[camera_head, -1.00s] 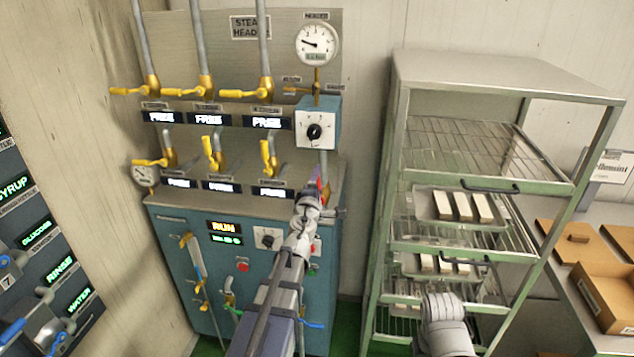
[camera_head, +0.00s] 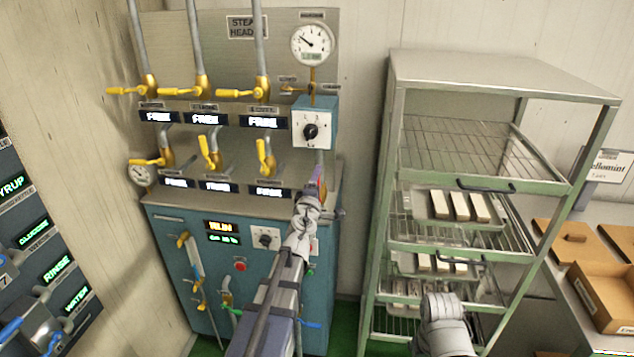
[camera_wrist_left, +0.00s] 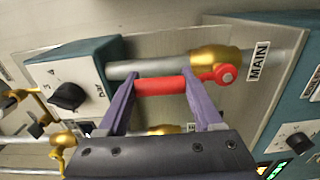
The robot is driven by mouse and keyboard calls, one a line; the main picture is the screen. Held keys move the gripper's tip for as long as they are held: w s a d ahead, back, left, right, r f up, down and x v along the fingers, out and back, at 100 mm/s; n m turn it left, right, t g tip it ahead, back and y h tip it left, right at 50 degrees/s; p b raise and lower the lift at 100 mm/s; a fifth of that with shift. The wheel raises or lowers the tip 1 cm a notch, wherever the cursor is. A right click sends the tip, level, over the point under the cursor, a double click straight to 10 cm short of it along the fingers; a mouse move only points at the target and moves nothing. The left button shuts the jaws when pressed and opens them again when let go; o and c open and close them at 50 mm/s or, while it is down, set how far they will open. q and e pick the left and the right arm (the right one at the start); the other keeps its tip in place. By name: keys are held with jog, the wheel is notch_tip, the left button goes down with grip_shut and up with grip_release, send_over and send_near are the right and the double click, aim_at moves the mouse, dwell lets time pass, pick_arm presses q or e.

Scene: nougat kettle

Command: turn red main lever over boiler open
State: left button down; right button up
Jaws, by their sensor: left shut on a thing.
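The red main lever (camera_wrist_left: 165,85) shows in the left wrist view, lying alongside the grey pipe (camera_wrist_left: 160,64) with its round pivot end at the right, by the MAIN label (camera_wrist_left: 258,62). My left gripper (camera_wrist_left: 160,80) has one purple finger on each side of the lever bar and is shut on it. In the head view my left gripper (camera_head: 316,185) is at the pipe above the right side of the teal boiler cabinet (camera_head: 180,228); the arm and fingers hide most of the lever there. My right gripper does not show; only a pale part of that arm does.
A black-knobbed dial box (camera_head: 312,122) sits just above the gripper, under a round gauge (camera_head: 312,44). Several yellow valve levers (camera_head: 264,158) line the panel at left. A green rack (camera_head: 490,72) with trays stands close on the right.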

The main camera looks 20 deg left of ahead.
pick_arm(q)
jog(key=shift+d, duration=0.15)
jog(key=shift+c, duration=0.2)
grip_release()
jog(key=v, duration=0.7)
jog(key=shift+s, duration=0.4)
